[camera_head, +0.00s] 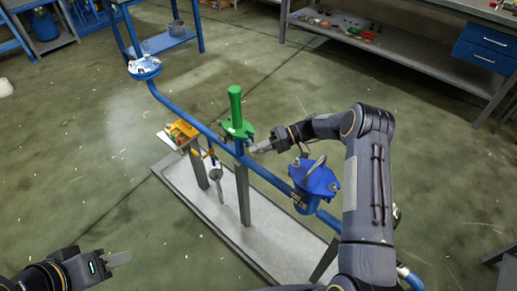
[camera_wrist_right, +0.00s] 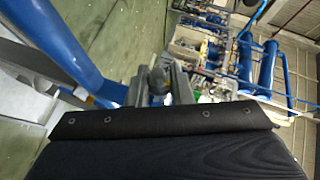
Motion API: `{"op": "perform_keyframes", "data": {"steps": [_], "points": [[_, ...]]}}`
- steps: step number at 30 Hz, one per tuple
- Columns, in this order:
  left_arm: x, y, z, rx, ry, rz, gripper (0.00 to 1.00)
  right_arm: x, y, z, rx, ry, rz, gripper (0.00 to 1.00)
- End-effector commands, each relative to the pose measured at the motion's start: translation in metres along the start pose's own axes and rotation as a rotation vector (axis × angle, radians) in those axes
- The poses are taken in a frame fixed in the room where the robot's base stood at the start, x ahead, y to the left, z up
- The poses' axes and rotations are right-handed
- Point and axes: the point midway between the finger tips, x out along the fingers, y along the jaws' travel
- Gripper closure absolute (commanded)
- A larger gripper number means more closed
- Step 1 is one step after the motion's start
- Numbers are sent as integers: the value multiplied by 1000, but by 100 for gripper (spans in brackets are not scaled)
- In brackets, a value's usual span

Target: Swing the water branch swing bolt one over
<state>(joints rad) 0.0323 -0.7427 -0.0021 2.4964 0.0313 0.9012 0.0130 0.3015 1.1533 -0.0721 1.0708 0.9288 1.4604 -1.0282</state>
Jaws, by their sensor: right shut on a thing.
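The blue water branch pipe (camera_head: 188,112) runs diagonally over a grey base, with a lidded blue housing (camera_head: 305,198) on it. The raised blue lid piece (camera_head: 318,180) carries a grey ring and bolt ends at its edges. My right gripper (camera_head: 256,149) lies beside the pipe, left of the housing, close to the green valve. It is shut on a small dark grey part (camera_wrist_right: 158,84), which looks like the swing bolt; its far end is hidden. My left gripper (camera_head: 120,259) is low at the left, away from the pipe; its finger gap cannot be made out.
The tall green valve (camera_head: 236,112) stands close to my right gripper. The grey base plate (camera_head: 208,208) has upright posts. Shelving (camera_head: 385,50) stands at the back right.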

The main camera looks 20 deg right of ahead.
Motion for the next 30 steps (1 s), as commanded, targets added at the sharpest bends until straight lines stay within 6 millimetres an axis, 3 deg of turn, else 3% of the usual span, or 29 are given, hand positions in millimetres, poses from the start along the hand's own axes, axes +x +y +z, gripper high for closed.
{"op": "perform_keyframes", "data": {"steps": [10, 30], "points": [[5, -2, 3, 0, 0, 0, 64, -2, -3, -1, 68, -34, 43, 100], [5, -2, 3, 0, 0, 0, 64, -5, -22, -11, 431, -202, 244, 100]]}}
